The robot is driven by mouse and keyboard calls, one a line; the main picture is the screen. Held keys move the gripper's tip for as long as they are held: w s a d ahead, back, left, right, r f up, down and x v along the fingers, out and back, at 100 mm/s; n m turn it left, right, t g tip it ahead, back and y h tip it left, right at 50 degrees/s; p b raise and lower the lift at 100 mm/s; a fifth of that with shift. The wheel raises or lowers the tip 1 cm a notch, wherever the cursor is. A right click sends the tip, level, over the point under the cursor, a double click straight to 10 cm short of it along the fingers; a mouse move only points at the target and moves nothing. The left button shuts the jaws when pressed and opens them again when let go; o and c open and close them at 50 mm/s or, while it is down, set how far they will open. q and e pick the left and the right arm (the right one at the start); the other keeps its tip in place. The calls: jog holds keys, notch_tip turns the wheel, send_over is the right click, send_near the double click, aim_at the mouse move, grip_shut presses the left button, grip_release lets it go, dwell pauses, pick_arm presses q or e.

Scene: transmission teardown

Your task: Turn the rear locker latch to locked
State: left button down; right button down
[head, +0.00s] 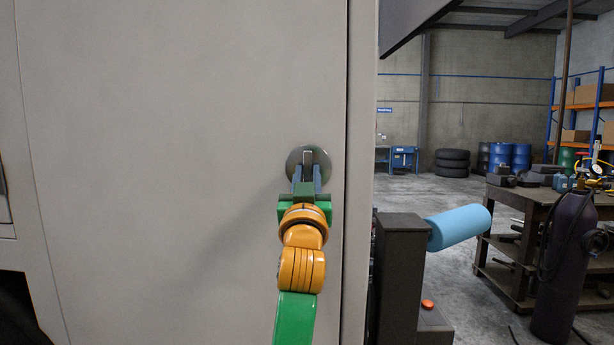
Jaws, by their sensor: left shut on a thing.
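The fingers and wrist hide the lower part of the plate. My right gripper is not in view.
A dark box-shaped unit with a blue roll (460,227) stands right of the panel edge. Further right are a dark gas cylinder (563,265) and a metal workbench (520,240). Tyres and blue drums stand far back. Open floor lies between.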

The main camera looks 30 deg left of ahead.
pick_arm(q)
jog(key=c, duration=0.9)
grip_release()
jog(key=shift+w+f, duration=0.1)
jog(key=shift+f, duration=0.05)
jog(key=shift+c, duration=0.2)
jog(key=shift+o, duration=1.3)
jog(key=shift+w, duration=0.1)
jog(key=shift+w+a, duration=0.1)
jog(key=shift+a, duration=0.05)
jog(key=b+v, duration=0.3)
jog(key=v, duration=0.4)
jog(key=shift+b, duration=0.4)
